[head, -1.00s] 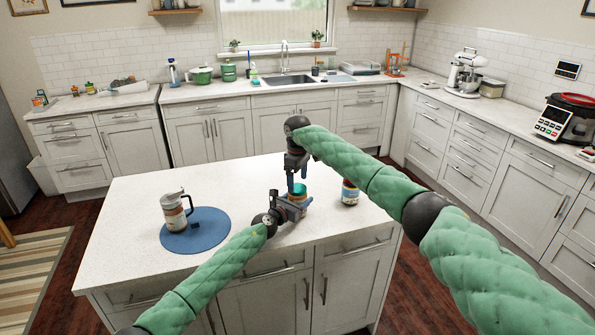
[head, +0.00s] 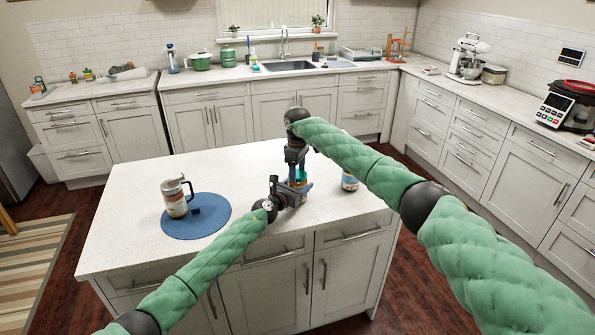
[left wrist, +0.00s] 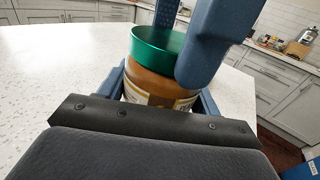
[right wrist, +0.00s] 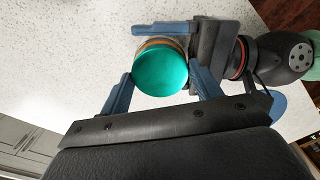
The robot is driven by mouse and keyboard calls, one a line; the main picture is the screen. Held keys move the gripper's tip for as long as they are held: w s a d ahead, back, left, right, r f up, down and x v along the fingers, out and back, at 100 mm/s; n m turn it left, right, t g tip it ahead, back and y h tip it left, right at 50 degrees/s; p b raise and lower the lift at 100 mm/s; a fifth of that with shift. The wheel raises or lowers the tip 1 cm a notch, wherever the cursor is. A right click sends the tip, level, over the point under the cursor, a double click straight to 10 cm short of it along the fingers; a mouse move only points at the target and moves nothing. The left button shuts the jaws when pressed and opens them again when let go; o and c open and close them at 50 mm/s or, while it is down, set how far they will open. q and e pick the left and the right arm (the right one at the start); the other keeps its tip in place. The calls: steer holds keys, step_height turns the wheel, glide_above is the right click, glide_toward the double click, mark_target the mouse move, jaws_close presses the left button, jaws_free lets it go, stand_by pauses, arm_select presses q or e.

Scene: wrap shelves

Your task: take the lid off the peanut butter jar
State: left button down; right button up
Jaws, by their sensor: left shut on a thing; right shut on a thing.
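The peanut butter jar (left wrist: 155,87) has brown contents, a pale label and a green lid (left wrist: 153,45). My left gripper (left wrist: 160,95) is shut around the jar's body. My right gripper (right wrist: 160,88) comes from above, its fingers shut on opposite sides of the lid (right wrist: 161,72). The lid sits on the jar, with no clear gap visible. In the head view the grippers hide much of the jar and lid (head: 301,173).
A second jar (head: 349,182) stands to the right, partly behind my right arm. A tankard (head: 175,197) and a small dark block (head: 196,211) are on a round blue mat (head: 212,225) at left. The island's back left (head: 150,165) is clear.

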arm_select(q)
steer(key=shift+r, duration=0.1)
arm_select(e)
steer(key=n, duration=0.4)
steer(key=shift+w+d+r, duration=0.1)
steer(key=shift+d, duration=0.05)
steer(key=n, duration=1.1)
steer(key=shift+w, duration=0.1)
arm_select(q)
steer(key=shift+d, duration=0.1)
arm_select(e)
steer(key=n, duration=0.6)
steer(key=shift+n, duration=0.4)
steer(key=n, duration=0.7)
steer(key=shift+r, duration=0.1)
steer(key=n, duration=1)
steer(key=shift+n, duration=0.4)
arm_select(q)
steer(key=shift+s, duration=0.1)
arm_select(e)
steer(key=n, duration=0.5)
steer(key=shift+r+n, duration=0.1)
steer(key=shift+n, duration=0.2)
steer(key=n, duration=0.6)
steer(key=shift+c, duration=0.2)
